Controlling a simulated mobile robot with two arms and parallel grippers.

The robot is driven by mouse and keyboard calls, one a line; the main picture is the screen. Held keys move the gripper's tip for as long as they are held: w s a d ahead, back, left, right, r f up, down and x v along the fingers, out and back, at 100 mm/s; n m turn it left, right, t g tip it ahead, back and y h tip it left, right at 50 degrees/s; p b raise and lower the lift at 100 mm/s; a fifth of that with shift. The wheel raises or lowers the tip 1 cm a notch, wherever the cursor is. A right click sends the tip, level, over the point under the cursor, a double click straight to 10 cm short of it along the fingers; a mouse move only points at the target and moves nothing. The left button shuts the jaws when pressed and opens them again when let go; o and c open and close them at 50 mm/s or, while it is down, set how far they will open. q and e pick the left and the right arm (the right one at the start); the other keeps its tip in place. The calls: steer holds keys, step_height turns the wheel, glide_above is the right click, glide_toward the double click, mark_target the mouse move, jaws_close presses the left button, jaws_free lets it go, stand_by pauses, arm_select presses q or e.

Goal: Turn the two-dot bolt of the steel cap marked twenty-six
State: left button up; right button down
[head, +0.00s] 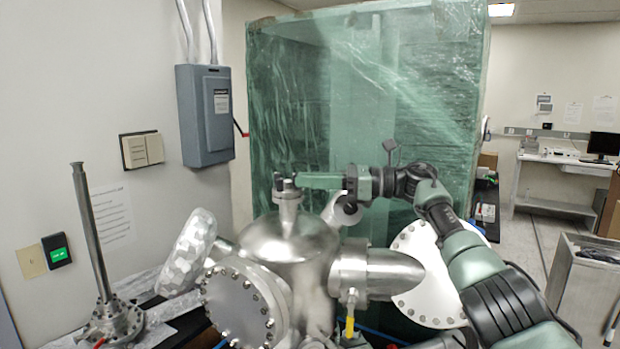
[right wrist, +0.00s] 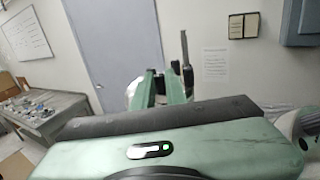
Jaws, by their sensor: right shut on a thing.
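A steel vessel (head: 285,250) stands in the middle of the head view. A small steel cap (head: 288,195) sits on its upright top neck, with small dark bolts at its rim. My right gripper (head: 294,182) reaches in from the right, level, with its fingertips at the cap's top edge. It is shut on a bolt there, which the fingers mostly hide. In the right wrist view the two green fingers (right wrist: 163,84) point away, and the bolt between them cannot be made out. The number and the dots are too small to read. My left gripper is not in view.
A large bolted flange (head: 240,305) faces front left on the vessel, and a foil-wrapped part (head: 187,252) is beside it. A side elbow (head: 385,272) juts right below my arm. A tall steel tube (head: 92,235) stands at left. Green plastic sheeting (head: 350,100) hangs behind.

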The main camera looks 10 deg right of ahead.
steer(key=c, duration=1.4)
jaws_free()
steer(key=shift+c, duration=0.2)
steer(key=shift+d, duration=0.2)
steer(key=b+v, duration=0.3)
steer(key=v, duration=0.4)
steer(key=shift+d, duration=0.2)
steer(key=shift+s, duration=0.15)
